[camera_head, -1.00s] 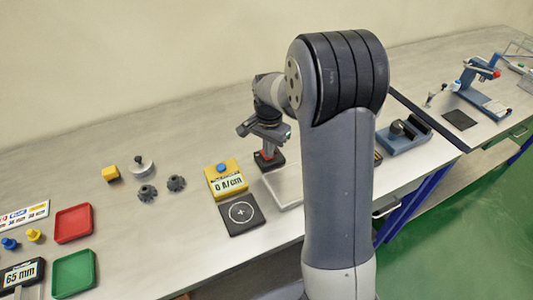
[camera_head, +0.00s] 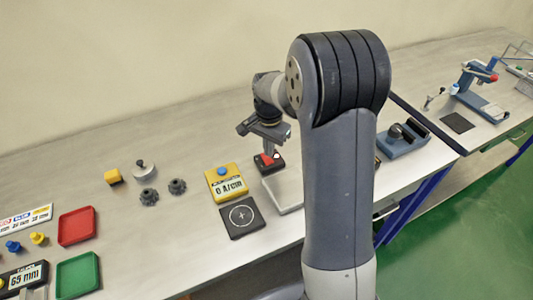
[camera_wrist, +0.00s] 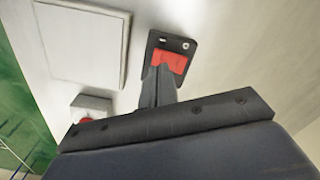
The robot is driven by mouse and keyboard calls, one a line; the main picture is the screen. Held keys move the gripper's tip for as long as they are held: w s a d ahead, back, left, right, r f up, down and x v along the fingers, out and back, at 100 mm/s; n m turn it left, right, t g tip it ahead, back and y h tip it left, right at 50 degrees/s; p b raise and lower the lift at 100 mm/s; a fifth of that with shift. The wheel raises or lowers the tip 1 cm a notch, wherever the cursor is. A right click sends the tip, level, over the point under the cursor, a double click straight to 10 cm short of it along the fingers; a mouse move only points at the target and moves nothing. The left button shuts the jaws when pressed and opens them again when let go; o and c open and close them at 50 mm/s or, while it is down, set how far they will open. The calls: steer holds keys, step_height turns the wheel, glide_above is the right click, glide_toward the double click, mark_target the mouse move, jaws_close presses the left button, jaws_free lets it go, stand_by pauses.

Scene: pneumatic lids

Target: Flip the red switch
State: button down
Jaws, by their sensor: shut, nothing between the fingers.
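The red switch (camera_head: 270,159) is a red rocker in a small black housing on the bench, behind a pale flat plate. It also shows in the wrist view (camera_wrist: 174,61), where the black housing (camera_wrist: 172,42) has small marks at its far end. My gripper (camera_head: 269,150) points down at the switch, with its fingers together and nothing between them. In the wrist view, my fingertips (camera_wrist: 158,72) overlap the near left part of the red rocker. I cannot tell whether they touch it.
A yellow box (camera_head: 226,183) with a blue button and a display stands left of the switch, behind a black pad (camera_head: 242,217) with a white circle. The pale plate (camera_head: 284,191) lies in front of the switch. A blue-grey device (camera_head: 404,140) stands to the right.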

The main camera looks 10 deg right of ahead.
mark_target(269, 161)
step_height(269, 161, up, 4)
steer(key=p, duration=0.2)
steer(key=shift+r+p, duration=0.15)
steer(key=shift+p, duration=0.2)
